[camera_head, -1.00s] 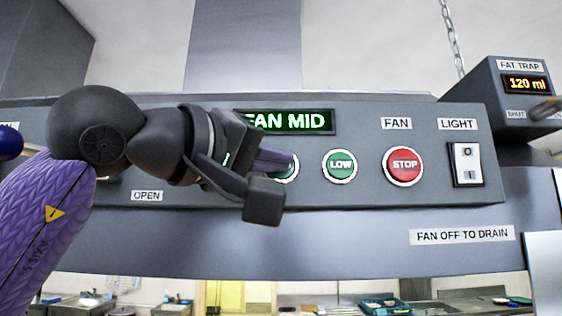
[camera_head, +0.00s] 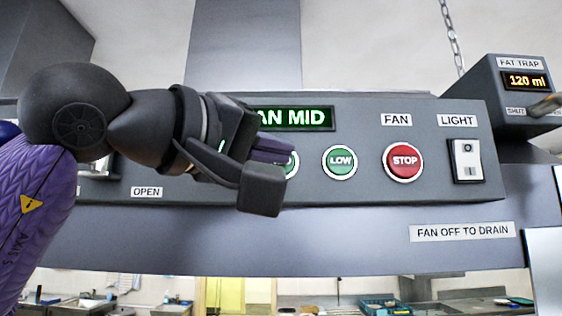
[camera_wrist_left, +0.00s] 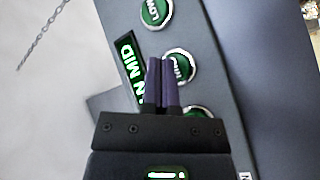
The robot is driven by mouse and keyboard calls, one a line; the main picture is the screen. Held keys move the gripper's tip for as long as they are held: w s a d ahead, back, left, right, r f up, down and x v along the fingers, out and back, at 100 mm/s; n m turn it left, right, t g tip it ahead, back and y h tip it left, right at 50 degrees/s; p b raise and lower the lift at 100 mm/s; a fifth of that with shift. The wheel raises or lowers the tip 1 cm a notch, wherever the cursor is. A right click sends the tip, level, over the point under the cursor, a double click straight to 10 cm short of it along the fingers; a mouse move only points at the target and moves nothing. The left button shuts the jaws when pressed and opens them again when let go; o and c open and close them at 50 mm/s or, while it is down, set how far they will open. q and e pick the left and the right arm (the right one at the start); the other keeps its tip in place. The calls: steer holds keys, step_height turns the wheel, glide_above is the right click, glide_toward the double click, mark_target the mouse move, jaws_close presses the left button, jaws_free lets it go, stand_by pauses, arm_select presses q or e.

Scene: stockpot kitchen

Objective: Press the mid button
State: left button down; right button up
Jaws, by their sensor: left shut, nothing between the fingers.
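The mid button (camera_head: 292,165) is a green round button with a pale rim on the grey hood panel. In the head view my left gripper hides most of it. The left wrist view shows more of it (camera_wrist_left: 183,67), just beyond the fingertips. My left gripper (camera_head: 277,150) is shut and empty, its purple fingers pointing at the panel. In the left wrist view the fingertips (camera_wrist_left: 159,61) overlap the button's edge; I cannot tell whether they touch it. The green display (camera_head: 300,118) reads MID, its left part covered by the gripper. My right gripper is not in view.
The green LOW button (camera_head: 340,162) and red STOP button (camera_head: 403,162) sit to the right, then a light switch (camera_head: 466,161). A fat trap box (camera_head: 513,95) reads 120 ml. Another green button (camera_wrist_left: 196,111) is partly hidden by the gripper in the left wrist view.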

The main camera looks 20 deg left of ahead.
arm_select(q)
steer(key=shift+s+d+b, duration=0.1)
steer(key=shift+s+d, duration=0.1)
steer(key=shift+s, duration=0.55)
steer(key=shift+s+d+b, duration=0.15)
steer(key=shift+s+d, duration=0.1)
steer(key=shift+s, duration=0.45)
steer(key=shift+s+d+b, duration=0.1)
steer(key=shift+s+d, duration=0.1)
steer(key=shift+s, duration=0.55)
